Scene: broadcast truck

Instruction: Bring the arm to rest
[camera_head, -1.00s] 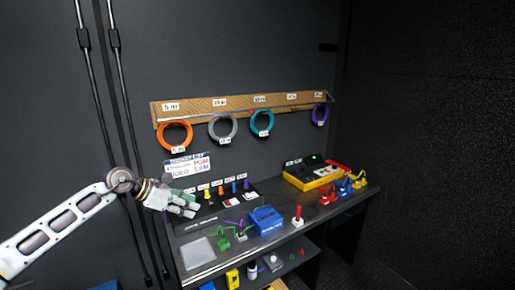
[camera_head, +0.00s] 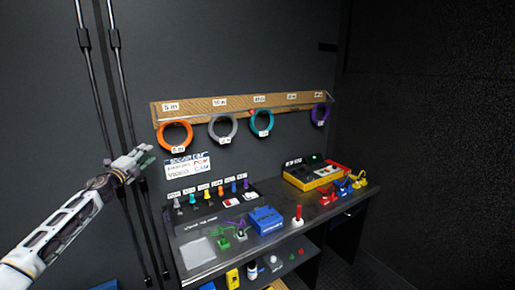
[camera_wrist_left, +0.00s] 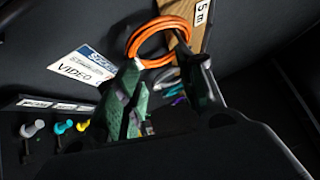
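My left gripper (camera_head: 143,154) is raised in front of the dark wall, left of the orange cable coil and above the desk's left end. It touches nothing that I can see. In the left wrist view its fingers (camera_wrist_left: 162,92) stand apart, one with a green textured pad and one dark, with nothing held between them. The white arm reaches up to it from the lower left in the head view. My right gripper and arm are out of view.
The desk (camera_head: 290,233) carries coloured plugs, a blue box (camera_head: 266,220) and a yellow-edged console (camera_head: 316,173). An orange coil (camera_head: 175,135) and other coils hang from a wooden rail (camera_head: 240,105). Vertical poles (camera_head: 95,85) stand behind the arm.

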